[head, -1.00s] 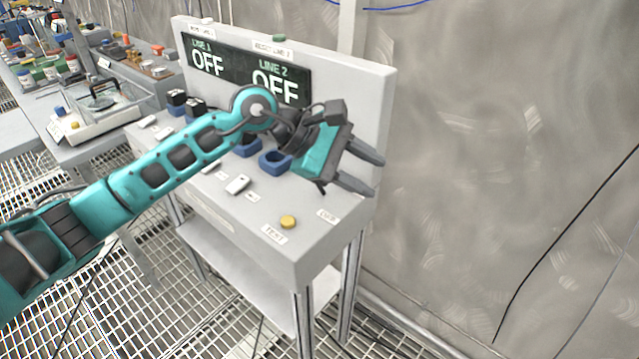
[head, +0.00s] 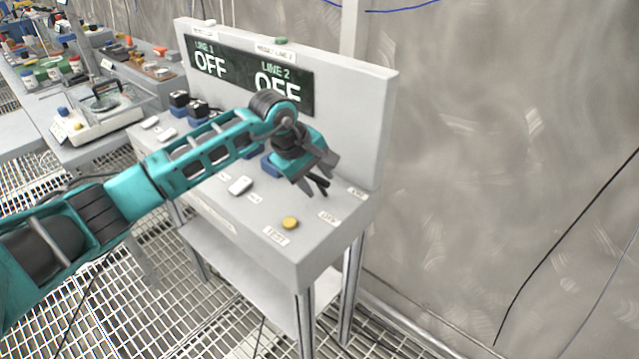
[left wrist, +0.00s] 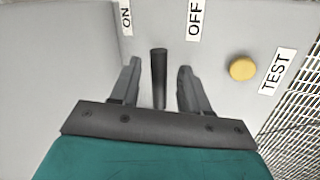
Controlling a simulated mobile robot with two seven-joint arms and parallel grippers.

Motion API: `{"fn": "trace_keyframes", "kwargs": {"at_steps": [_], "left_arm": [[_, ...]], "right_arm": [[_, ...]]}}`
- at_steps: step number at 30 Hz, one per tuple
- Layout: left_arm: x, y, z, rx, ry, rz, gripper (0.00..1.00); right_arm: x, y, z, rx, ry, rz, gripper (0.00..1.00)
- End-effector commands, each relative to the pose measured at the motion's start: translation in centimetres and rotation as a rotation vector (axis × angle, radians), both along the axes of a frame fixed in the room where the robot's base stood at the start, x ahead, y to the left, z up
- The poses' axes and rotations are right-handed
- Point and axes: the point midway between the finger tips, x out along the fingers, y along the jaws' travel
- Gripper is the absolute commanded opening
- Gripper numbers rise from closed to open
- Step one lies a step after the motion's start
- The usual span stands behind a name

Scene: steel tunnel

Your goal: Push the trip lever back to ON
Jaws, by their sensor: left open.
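The trip lever (left wrist: 159,75) is a thin black rod on the grey console top. In the left wrist view it stands between the two fingers of my left gripper (left wrist: 156,88), with a gap visible on both sides. The ON label (left wrist: 126,17) is left of it and the OFF label (left wrist: 195,18) right of it. I cannot tell which end the lever sits at. In the head view my left gripper (head: 318,174) is open, pointing down at the console's right end, and partly hides the lever. My right gripper is not in view.
A yellow TEST button (head: 290,222) lies near the console's front edge. The display (head: 215,67) reads OFF for LINE 1 and LINE 2. A white switch (head: 240,185) and black-and-blue plugs (head: 197,112) are further left. The console's upright back panel (head: 350,115) stands behind my gripper.

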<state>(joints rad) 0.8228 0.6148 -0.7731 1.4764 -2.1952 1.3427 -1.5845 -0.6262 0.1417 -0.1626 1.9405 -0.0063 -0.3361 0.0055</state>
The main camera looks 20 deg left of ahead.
Motion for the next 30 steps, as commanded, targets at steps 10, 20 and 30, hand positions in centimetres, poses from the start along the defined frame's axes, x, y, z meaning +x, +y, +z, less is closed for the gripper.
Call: {"fn": "trace_keyframes", "kwargs": {"at_steps": [10, 20, 30], "left_arm": [[1.0, -0.6, -2.5, -0.002, 0.0, 0.0, 0.46], [1.0, -0.6, -2.5, -0.002, 0.0, 0.0, 0.35], [0.9, -0.6, -2.5, -0.001, 0.001, 0.0, 0.03]], "right_arm": [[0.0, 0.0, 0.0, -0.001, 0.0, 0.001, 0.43], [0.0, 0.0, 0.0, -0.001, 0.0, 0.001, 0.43], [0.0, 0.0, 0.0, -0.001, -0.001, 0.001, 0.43]]}}
